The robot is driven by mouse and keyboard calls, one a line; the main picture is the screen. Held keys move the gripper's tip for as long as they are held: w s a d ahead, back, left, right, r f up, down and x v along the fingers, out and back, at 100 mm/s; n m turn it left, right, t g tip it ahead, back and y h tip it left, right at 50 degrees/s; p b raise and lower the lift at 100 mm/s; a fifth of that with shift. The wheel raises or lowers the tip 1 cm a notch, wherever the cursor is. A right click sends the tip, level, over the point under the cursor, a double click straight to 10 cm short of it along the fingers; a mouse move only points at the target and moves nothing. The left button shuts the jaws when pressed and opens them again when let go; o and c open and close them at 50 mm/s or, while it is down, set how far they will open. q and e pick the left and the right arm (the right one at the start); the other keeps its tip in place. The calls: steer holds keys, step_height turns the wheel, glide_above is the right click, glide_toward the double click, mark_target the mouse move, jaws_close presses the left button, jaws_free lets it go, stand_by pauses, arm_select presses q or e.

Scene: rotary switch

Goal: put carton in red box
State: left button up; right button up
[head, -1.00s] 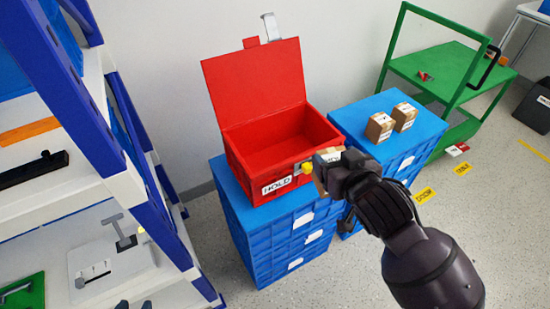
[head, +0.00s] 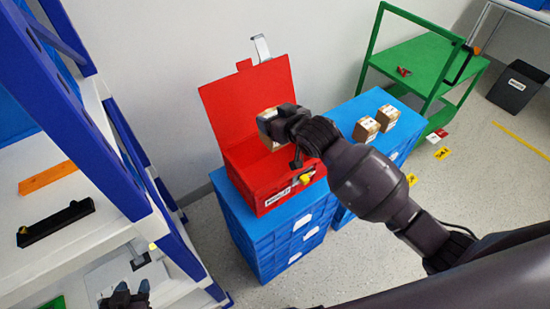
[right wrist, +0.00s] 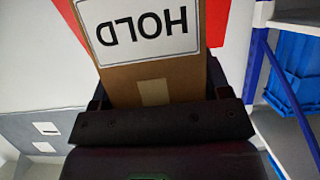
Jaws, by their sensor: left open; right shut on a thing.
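The red box (head: 262,187) stands on a blue crate with its lid (head: 250,108) raised against the wall side. A label and a yellow latch are on its front. My right gripper (head: 277,122) is shut on a brown carton (head: 268,128) and holds it above the red box, in front of the raised lid. In the right wrist view the carton (right wrist: 157,84) shows a white HOLD label between the jaws. My left gripper (head: 125,294) is open and empty at the bottom left edge, near the shelf.
Two more cartons (head: 366,129) (head: 387,117) stand on the neighbouring blue crates (head: 344,112). A blue and white shelf rack (head: 120,150) stands on the left. A green cart (head: 428,80) and a black bin (head: 518,88) are at the back right.

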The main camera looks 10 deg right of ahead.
mark_target(275, 146)
step_height(275, 146, down, 15)
steer(key=b, duration=0.2)
stand_by(0.4)
steer(key=shift+f+b, duration=0.3)
steer(key=shift+f, duration=0.4)
